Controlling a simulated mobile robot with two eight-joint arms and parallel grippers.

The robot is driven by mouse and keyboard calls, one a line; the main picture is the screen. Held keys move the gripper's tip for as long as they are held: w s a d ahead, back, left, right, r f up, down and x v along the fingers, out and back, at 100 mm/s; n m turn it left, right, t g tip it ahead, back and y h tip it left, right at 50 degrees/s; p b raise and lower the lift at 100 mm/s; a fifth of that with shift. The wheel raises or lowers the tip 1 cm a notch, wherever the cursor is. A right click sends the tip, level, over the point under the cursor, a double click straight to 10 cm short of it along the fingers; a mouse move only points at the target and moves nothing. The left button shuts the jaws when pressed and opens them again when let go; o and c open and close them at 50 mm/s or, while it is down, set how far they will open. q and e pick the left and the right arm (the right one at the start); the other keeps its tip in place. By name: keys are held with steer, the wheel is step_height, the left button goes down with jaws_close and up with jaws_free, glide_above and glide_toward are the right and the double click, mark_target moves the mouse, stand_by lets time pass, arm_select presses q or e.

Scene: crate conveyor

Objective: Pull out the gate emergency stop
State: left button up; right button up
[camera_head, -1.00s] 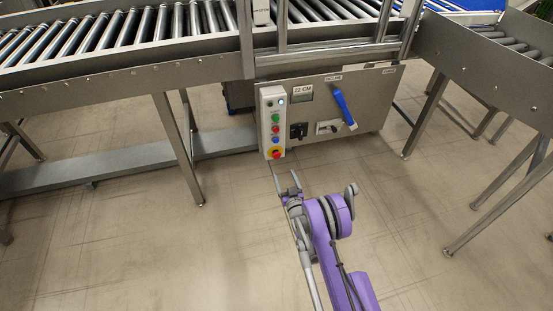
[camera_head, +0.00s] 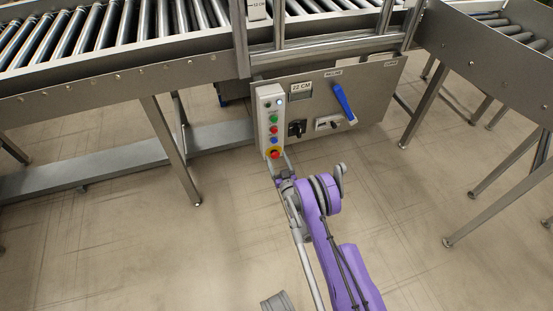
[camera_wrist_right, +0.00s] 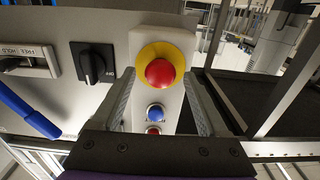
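The emergency stop is a red mushroom button on a yellow collar (camera_head: 274,153) at the bottom of the pale control box (camera_head: 264,103). In the right wrist view the red button (camera_wrist_right: 161,73) sits centred between the tips of my right gripper (camera_wrist_right: 160,80). The fingers are apart, one to each side, and I see no contact with the button. In the head view my right gripper (camera_head: 280,165) is right at the button and partly covers its lower part. How deep the fingertips reach around it I cannot tell.
Green, red and blue buttons (camera_head: 274,130) line the same box above the stop. A black rotary switch (camera_head: 297,128) and a blue lever (camera_head: 344,102) are on the panel to the right. Conveyor legs (camera_head: 172,150) stand to the left. The floor in front is clear.

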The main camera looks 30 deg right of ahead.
jaws_close()
stand_by(1.2)
